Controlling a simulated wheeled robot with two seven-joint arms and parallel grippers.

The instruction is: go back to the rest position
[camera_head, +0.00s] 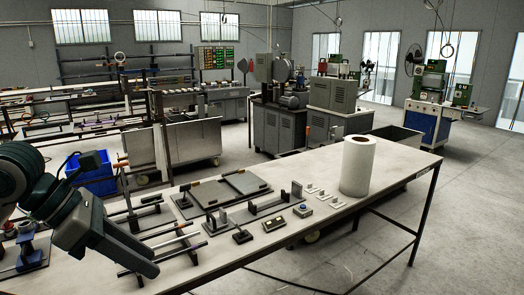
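My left arm comes in from the left edge. Its dark grey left gripper (143,262) hangs over the left front part of the worktable (330,222), near several thin rods on small stands (165,240). Whether its fingers are apart or closed does not show at this angle, and nothing can be made out between them. I cannot tell if it touches the rods or only overlaps them in the picture. My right gripper is out of view.
A white roll (358,166) stands upright at the table's right. A flat fixture plate (222,190), a bracket fixture (258,212) and several small parts lie mid-table. A blue crate (92,172) stands behind my arm. Machines (282,120) stand farther back; the floor at right is clear.

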